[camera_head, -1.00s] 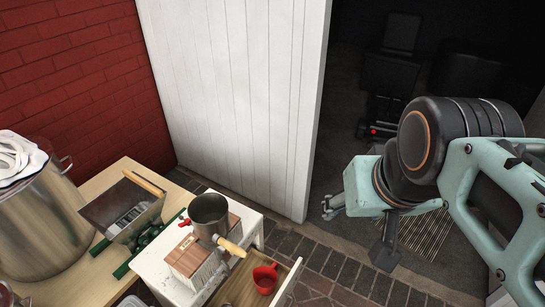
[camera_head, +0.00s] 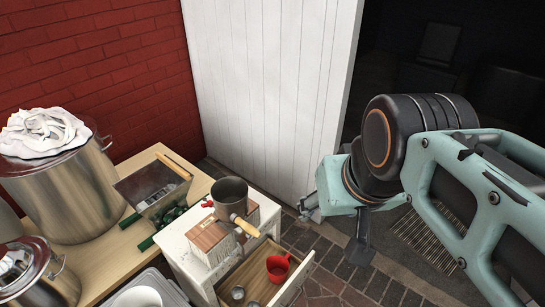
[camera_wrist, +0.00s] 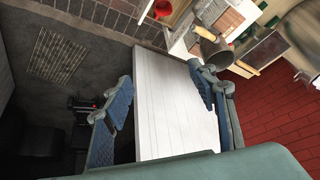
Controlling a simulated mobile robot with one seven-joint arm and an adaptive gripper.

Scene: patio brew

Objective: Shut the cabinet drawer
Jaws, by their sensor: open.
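The white cabinet (camera_head: 196,262) stands at the lower middle of the head view. Its drawer (camera_head: 262,272) is pulled out, with the front panel (camera_head: 297,281) toward the right. A red cup (camera_head: 279,267) and small metal cups (camera_head: 238,294) sit inside the drawer. The red cup also shows at the top of the wrist view (camera_wrist: 163,8). My gripper (camera_head: 307,207) is in the air beyond the drawer, apart from it. In the wrist view its two blue-padded fingers (camera_wrist: 160,98) are spread, with nothing between them.
A saucepan (camera_head: 229,193) and a wooden-topped box (camera_head: 211,241) stand on the cabinet. A wooden table (camera_head: 100,262) at left holds large steel pots (camera_head: 70,197) and a metal bin (camera_head: 151,188). A white panel door (camera_head: 272,90) stands behind. Brick paving (camera_head: 340,275) lies right of the drawer.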

